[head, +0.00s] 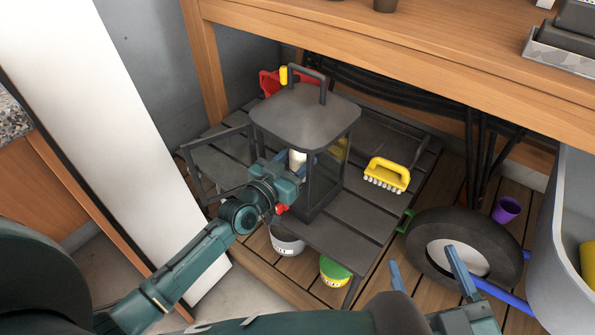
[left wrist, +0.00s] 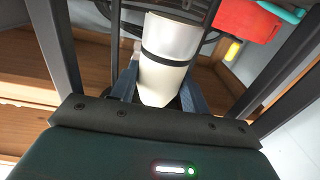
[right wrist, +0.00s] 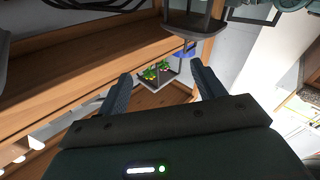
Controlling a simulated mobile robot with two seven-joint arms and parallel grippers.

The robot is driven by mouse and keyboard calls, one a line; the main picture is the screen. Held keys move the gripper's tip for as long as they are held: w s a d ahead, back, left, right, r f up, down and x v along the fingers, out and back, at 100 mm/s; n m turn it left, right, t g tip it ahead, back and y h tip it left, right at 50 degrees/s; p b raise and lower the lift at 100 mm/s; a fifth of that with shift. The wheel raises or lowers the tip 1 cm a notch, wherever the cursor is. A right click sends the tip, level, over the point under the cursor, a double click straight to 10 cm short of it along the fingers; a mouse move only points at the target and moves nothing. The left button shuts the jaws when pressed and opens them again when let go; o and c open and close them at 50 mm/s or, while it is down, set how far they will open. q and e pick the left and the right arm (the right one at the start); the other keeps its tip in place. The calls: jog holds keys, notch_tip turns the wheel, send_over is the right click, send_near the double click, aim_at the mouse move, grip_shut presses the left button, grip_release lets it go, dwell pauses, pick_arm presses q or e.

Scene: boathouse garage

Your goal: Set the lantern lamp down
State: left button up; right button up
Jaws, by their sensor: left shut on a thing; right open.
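A dark grey lantern (head: 305,105) with a top handle and open sides stands upright on a slatted dark bench (head: 335,240) under the wooden worktop. The lantern lamp (left wrist: 168,55), a pale cylinder with a black band, shows between the lantern's posts; a little of it shows in the head view (head: 297,158). My left gripper (head: 296,170) reaches in through the lantern's side and is shut on the lamp, one finger on each side. The lamp's lower end is hidden, so I cannot tell whether it touches the lantern floor. My right gripper (head: 428,274) is open and empty, at the lower right.
A yellow brush (head: 388,173) lies on the bench, right of the lantern. A grey bucket (head: 287,240) and a green-lidded tub (head: 335,272) are low at the bench's front. A wheel (head: 462,247) and a purple cup (head: 506,209) are to the right. A white panel (head: 95,130) leans at left.

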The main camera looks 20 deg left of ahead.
aim_at(294, 172)
pick_arm(q)
notch_tip(294, 172, down, 3)
jog(key=shift+f+b, duration=0.1)
jog(key=shift+b, duration=0.75)
jog(key=shift+w, duration=0.2)
pick_arm(e)
jog(key=shift+w+a, duration=0.1)
jog(key=shift+a, duration=0.15)
pick_arm(q)
jog(key=shift+f, duration=0.15)
jog(key=o, duration=1.1)
jog(key=shift+c, duration=0.2)
